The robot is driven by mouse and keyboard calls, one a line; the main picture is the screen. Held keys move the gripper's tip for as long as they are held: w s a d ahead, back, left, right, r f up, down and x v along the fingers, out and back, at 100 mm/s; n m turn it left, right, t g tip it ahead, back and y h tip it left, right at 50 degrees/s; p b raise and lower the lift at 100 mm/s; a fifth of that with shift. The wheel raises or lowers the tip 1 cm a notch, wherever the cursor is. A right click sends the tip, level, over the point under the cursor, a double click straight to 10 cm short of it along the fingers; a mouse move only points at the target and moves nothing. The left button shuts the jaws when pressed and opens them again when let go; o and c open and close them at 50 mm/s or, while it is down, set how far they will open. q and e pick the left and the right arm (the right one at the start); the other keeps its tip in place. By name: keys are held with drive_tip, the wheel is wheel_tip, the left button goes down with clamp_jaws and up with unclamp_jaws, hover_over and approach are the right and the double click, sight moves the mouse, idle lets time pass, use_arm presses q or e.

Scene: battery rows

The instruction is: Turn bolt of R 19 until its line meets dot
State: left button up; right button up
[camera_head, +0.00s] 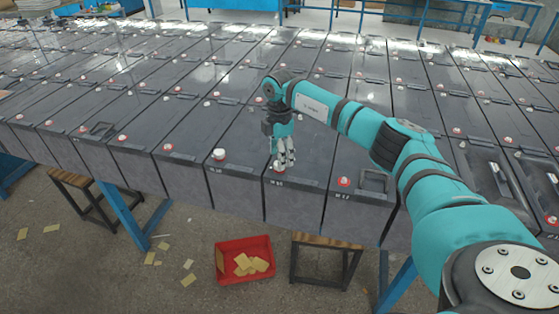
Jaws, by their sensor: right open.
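My right arm comes in from the right, and its gripper (284,163) points down over the front edge of a battery (250,140) in the front row. The fingers are open, just above and around a pale bolt (279,169) on a red base. The label in front of this bolt is small and seems to read R19. The fingers partly cover the bolt, so its line and the dot cannot be made out. I cannot tell whether the fingers touch it. My left gripper is not in view.
Similar bolts stand beside it, a taller white one (218,155) to the left and one (344,182) to the right. Below are a red crate (217,262) with yellow pieces and a wooden stool (325,241). Battery rows fill the space behind.

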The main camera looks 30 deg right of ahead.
wheel_tip(320, 180, up, 9)
idle(0.7)
